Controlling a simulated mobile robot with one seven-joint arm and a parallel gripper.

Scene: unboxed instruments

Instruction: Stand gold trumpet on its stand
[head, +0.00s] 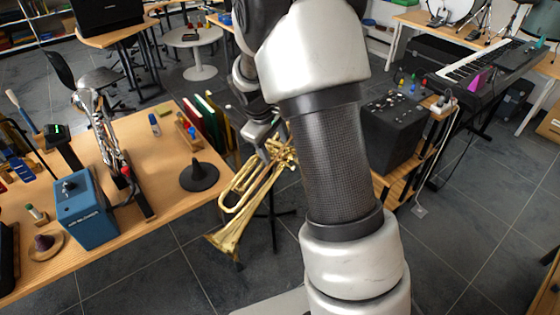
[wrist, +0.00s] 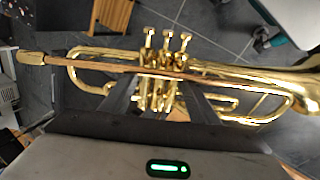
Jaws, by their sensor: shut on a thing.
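The gold trumpet (head: 240,195) hangs in the air off the table's right edge in the head view, tilted with its bell low and to the left. My gripper (wrist: 160,97) is shut on the trumpet's middle, around the valve section. In the wrist view the trumpet (wrist: 225,72) lies across the jaws, mouthpiece to the left and bell to the right. A black cone-shaped stand with an upright peg (head: 199,178) is on the wooden table, left of the trumpet, and looks empty. My arm hides part of the trumpet's valve end in the head view.
A thin black floor stand (head: 273,212) is behind the trumpet. A black amplifier (head: 392,128) is right of my arm.

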